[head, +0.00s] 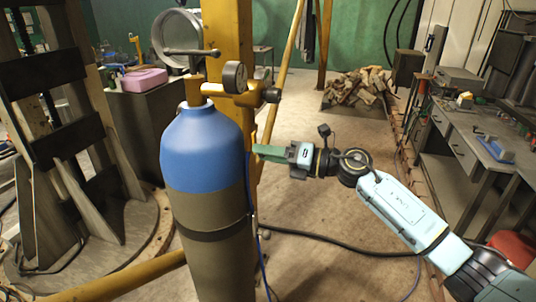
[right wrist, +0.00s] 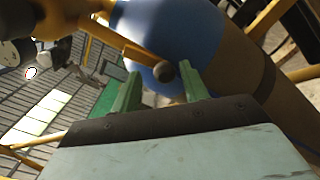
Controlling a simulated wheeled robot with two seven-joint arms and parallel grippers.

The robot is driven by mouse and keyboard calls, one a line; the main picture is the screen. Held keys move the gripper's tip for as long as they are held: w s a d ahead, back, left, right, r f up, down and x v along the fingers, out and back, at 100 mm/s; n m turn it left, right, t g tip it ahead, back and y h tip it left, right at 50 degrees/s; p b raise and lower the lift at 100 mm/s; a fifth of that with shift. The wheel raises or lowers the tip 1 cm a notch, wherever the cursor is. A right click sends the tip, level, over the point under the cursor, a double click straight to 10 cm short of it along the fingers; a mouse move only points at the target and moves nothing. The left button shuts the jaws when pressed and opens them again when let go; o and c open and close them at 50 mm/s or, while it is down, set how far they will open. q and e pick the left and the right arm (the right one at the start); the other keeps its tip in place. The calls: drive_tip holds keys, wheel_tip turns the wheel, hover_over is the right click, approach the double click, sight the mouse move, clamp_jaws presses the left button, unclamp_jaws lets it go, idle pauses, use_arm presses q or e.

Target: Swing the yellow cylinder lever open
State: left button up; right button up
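The gas cylinder (head: 205,150) stands upright, blue on top and grey-brown below. At its top is a yellow valve with a round gauge (head: 234,76). The yellow lever (head: 248,98) points right and ends in a dark knob (head: 271,95). My right gripper (head: 255,150) is right of the cylinder, below the lever in the head view. In the right wrist view its green fingers (right wrist: 160,80) are apart; the lever (right wrist: 130,50) slants in and its knob (right wrist: 163,71) appears between the fingertips. No grip on it shows. My left gripper is not in view.
A yellow post (head: 230,30) stands behind the cylinder. A dark frame (head: 60,110) is at the left, near a cabinet with a pink case (head: 144,80). A woodpile (head: 358,87) and a workbench (head: 460,140) are behind and right. Open floor lies right of the cylinder, crossed by a dark cable (head: 340,245).

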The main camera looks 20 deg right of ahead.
drive_tip(key=shift+f, duration=0.15)
drive_tip(key=b+v, duration=0.4)
drive_tip(key=v, duration=0.9)
drive_tip(key=shift+s, duration=0.2)
drive_tip(key=shift+d, duration=0.15)
